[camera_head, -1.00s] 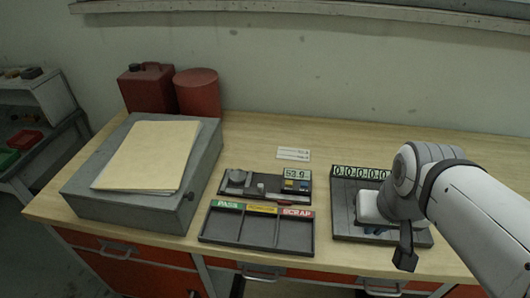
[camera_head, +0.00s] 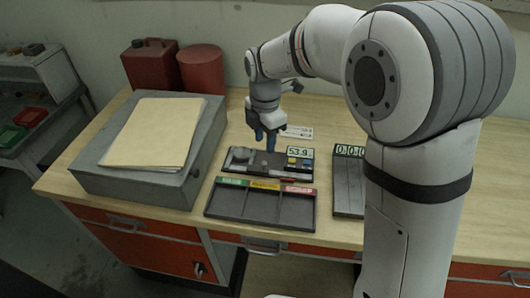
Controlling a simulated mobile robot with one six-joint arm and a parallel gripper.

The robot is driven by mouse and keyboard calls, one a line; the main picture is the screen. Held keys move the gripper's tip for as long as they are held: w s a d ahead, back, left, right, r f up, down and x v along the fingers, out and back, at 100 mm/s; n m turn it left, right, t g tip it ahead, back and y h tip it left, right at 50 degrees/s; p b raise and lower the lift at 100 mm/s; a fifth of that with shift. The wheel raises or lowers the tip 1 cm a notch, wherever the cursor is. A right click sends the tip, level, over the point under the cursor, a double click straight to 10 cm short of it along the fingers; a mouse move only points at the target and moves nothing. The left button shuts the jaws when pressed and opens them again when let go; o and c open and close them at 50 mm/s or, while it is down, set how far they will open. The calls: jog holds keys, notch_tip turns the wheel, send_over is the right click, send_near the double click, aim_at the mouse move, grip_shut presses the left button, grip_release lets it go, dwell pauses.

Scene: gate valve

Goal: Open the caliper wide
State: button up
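A dark flat measuring device (camera_head: 262,164) lies on the bench. It has a round grey part at its left, a small upright piece near its middle, and coloured buttons. Its display (camera_head: 299,153) reads about 53.9. It looks like the caliper, but I cannot be sure at this size. My gripper (camera_head: 265,143) points down with blue fingers over the middle of this device. Whether the fingers touch it or hold anything is too small to tell. The gripper partly hides the device's back edge.
A tray (camera_head: 260,209) with green, yellow and red labels lies in front. A second dark device (camera_head: 348,185) with a digital display is partly behind my arm. A grey box (camera_head: 150,188) with a folder (camera_head: 152,133) stands left. A white card (camera_head: 298,132) lies behind.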

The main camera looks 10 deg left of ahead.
aim_at(264, 163)
jog(key=shift+a+f, duration=0.2)
jog(key=shift+f, duration=0.1)
notch_tip(264, 163, down, 7)
jog(key=shift+f+p, duration=0.2)
jog(key=shift+p, duration=0.45)
jog(key=shift+c, duration=0.6)
grip_shut()
jog(key=shift+d, duration=0.1)
